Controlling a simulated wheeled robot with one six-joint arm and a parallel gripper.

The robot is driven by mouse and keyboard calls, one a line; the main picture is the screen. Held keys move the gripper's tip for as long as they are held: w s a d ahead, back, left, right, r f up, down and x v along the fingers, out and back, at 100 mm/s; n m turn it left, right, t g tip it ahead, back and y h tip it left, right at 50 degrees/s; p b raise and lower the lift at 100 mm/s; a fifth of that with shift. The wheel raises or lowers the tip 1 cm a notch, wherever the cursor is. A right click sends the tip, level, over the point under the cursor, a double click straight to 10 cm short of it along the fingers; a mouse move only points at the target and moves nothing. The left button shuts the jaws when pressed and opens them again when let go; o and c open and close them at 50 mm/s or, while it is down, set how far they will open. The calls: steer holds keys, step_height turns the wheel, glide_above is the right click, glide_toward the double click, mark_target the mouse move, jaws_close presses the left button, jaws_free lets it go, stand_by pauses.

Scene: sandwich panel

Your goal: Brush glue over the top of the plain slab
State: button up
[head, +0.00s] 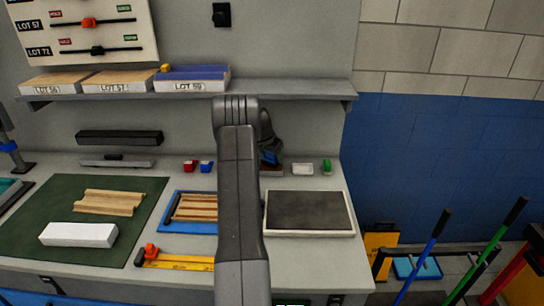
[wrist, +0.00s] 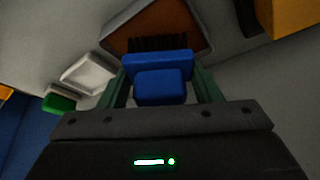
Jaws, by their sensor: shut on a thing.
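My gripper (wrist: 163,88) is shut on a blue brush (wrist: 158,65), with green fingers on both sides of its handle. The brush's black bristles (wrist: 157,43) point toward a grey-rimmed dish with a brown inside (wrist: 150,20); I cannot tell if they touch it. In the head view the gripper (head: 270,150) is at the back of the bench, partly behind my arm. A plain white slab (head: 78,235) lies on the green mat (head: 135,245) at the left, well away from the brush. A wavy wooden piece (head: 108,202) lies behind it.
A blue frame with wooden strips (head: 190,211) and a yellow bar (head: 180,260) lie mid-bench. A dark panel with a pale border (head: 308,212) is at right. A white dish (head: 302,169) and green block (head: 326,167) stand behind it. A shelf (head: 300,93) overhangs the back.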

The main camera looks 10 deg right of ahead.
steer(key=shift+f+b, duration=0.6)
steer(key=shift+b, duration=0.15)
stand_by(2.2)
steer(key=shift+r, duration=0.15)
